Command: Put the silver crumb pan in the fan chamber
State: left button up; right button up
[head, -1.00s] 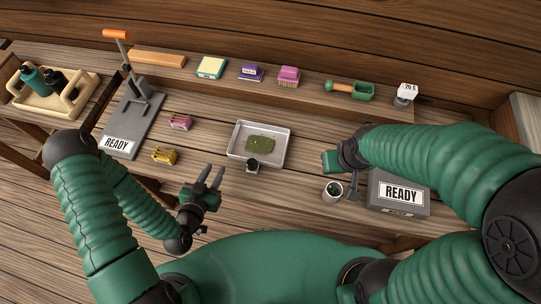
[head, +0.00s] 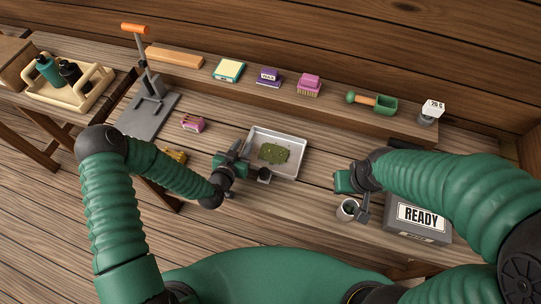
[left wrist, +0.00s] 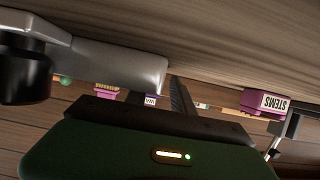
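The silver crumb pan (head: 297,153) is a shallow tray on the bench, holding a patch of green crumbs (head: 273,153). Its black knob (head: 264,175) is on the near side. My left gripper (head: 241,146) is at the pan's left side with its fingers apart, and nothing shows held. The left wrist view has the pan's silver wall (left wrist: 120,65) and knob (left wrist: 25,75) close at left. A grey box labelled READY (head: 420,219), perhaps the fan chamber, is at right. My right gripper (head: 352,183) is near a small metal cup (head: 347,210); its fingers are unclear.
A grey lever press (head: 147,117) stands at left. A pink STEMS block (head: 192,123) and a partly hidden yellow block (head: 175,155) lie left of the pan.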

pick_arm(q)
jog(key=shift+d, duration=0.25)
grip_shut()
jog(key=shift+s+a, duration=0.1)
dwell(1.1)
